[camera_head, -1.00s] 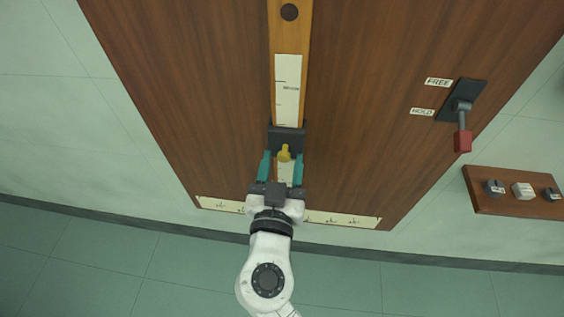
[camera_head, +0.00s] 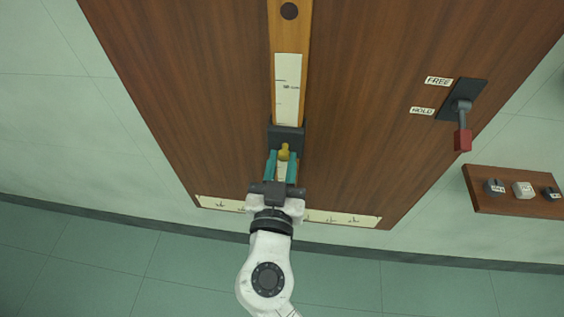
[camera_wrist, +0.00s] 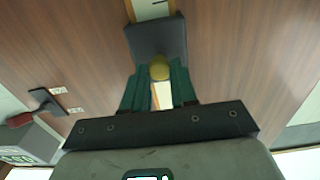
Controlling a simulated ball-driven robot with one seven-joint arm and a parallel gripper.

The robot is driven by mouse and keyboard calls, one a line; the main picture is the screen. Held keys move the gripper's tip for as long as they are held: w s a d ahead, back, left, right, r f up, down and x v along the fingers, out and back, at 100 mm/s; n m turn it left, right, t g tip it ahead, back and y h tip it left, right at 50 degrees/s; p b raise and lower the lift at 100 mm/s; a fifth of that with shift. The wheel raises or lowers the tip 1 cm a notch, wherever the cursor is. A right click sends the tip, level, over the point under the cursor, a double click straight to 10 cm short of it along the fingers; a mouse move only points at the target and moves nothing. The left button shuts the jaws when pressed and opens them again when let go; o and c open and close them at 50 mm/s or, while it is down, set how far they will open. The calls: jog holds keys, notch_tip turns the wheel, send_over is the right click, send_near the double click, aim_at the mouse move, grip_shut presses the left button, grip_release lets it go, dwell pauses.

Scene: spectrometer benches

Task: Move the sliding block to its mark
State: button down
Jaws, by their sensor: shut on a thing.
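The sliding block (camera_head: 287,137) is dark grey and sits on a light wooden rail (camera_head: 305,66) on the brown panel. A yellow knob (camera_head: 284,151) stands out from its front. A white scale strip (camera_head: 288,92) with dark marks runs along the rail beyond the block. My gripper (camera_head: 283,160) has its teal fingers closed on the yellow knob. In the wrist view the knob (camera_wrist: 160,68) sits between the fingertips, in front of the block (camera_wrist: 155,40). The rail under my gripper is partly hidden.
A lever with a red handle (camera_head: 462,140) is at the right, beside plates reading FREE (camera_head: 438,82) and HOLD (camera_head: 423,111). Its handle points down the picture. A wooden board (camera_head: 508,206) with several small switches is farther right. A pale strip (camera_head: 343,219) runs along the panel's near edge.

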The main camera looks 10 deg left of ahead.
jog(key=shift+f, duration=0.1)
notch_tip(320, 180, down, 20)
jog(key=b, duration=2.5)
jog(key=c, duration=0.9)
grip_release()
jog(key=shift+s, duration=0.1)
jog(key=s, duration=1)
jog(key=shift+s+a, duration=0.2)
jog(key=shift+s, duration=0.1)
